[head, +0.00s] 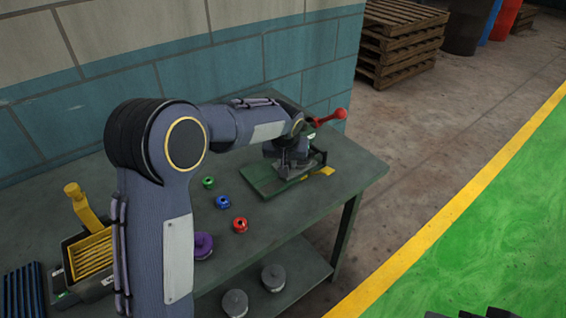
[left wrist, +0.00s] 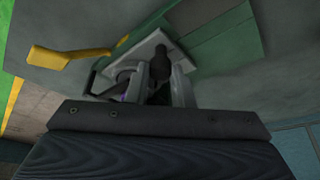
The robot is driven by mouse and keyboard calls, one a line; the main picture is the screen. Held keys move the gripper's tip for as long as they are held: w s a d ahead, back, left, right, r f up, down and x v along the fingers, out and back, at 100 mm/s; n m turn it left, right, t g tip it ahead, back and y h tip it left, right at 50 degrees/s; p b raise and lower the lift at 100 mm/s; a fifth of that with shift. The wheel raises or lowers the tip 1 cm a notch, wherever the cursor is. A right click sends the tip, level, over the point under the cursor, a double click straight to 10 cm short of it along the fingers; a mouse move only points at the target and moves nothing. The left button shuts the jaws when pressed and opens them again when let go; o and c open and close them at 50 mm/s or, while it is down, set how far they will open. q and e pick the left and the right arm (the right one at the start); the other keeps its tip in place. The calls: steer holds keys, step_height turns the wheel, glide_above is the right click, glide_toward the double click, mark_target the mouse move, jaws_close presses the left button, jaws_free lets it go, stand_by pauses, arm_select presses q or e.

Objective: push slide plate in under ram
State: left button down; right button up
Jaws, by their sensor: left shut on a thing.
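A green press with a red lever (head: 330,117) stands at the right end of the bench. Its long green base (head: 262,182) runs out to the left. My left gripper (head: 290,170) is over this base, pointing down. In the left wrist view its fingers (left wrist: 158,88) are shut on a dark upright knob (left wrist: 163,55), on a light grey slide plate (left wrist: 143,46). The plate lies on the green base (left wrist: 228,38). My arm hides most of the press, and I cannot make out the ram. A dark piece, perhaps my right gripper (head: 490,313), shows at the bottom edge.
A yellow handle (left wrist: 65,56) sticks out beside the base. Green (head: 208,182), blue (head: 222,201) and red (head: 240,225) knobs and a purple one (head: 203,245) stand on the bench. A yellow-handled box (head: 92,285) is at left. The blue wall (head: 100,110) is behind.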

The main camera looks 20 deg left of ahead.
arm_select(q)
steer(key=shift+w+d, duration=0.4)
steer(key=shift+w, duration=0.05)
steer(key=shift+s+a, duration=0.1)
steer(key=c, duration=1.5)
jaws_free()
steer(key=shift+o, duration=1.2)
arm_select(e)
steer(key=shift+w, duration=0.15)
arm_select(q)
steer(key=shift+d, duration=0.2)
arm_select(e)
steer(key=shift+d, duration=0.1)
